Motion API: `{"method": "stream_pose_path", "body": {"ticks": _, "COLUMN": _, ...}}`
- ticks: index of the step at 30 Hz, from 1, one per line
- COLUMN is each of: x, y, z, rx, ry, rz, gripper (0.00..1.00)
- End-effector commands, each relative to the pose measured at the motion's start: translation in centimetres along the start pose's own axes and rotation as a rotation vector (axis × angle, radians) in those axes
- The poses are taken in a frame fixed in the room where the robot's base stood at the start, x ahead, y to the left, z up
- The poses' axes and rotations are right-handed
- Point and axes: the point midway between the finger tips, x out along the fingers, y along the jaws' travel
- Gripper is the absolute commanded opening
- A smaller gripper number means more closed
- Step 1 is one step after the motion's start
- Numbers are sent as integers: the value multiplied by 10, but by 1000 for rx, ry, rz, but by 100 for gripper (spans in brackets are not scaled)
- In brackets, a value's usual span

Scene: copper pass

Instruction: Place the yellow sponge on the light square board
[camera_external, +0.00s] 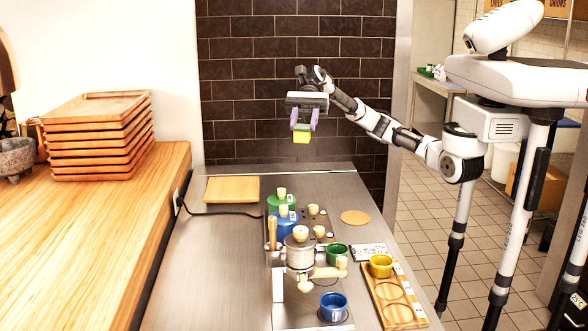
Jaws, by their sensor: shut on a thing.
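The yellow sponge (302,137), with a greenish layer on top, is held between the fingers of my gripper (303,126), high above the steel counter. My gripper points down and is shut on the sponge. The light square board (232,189) lies flat at the far left of the steel counter, below and to the left of my gripper. Its top is bare.
A stack of wooden trays (98,137) stands on the wooden counter at left. Green and blue canisters (284,221) and a grey pot (299,253) crowd the middle. A round tan disc (355,217) and a yellow cup (381,266) are to the right.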

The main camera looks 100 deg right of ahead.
Motion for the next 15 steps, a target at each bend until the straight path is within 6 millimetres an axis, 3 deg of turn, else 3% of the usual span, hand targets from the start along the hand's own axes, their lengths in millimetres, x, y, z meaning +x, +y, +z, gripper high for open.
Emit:
{"method": "stream_pose_path", "body": {"ticks": 1, "x": -17, "y": -25, "z": 7, "rx": 26, "ry": -7, "rz": -51, "gripper": 14}}
{"method": "stream_pose_path", "body": {"ticks": 4, "x": -45, "y": -72, "z": 3, "rx": 70, "ry": -7, "rz": -156, "gripper": 14}}
{"method": "stream_pose_path", "body": {"ticks": 9, "x": -90, "y": -140, "z": -19, "rx": 142, "ry": -6, "rz": -324, "gripper": 14}}
{"method": "stream_pose_path", "body": {"ticks": 15, "x": -123, "y": -187, "z": -50, "rx": 193, "ry": -3, "rz": -455, "gripper": 14}}
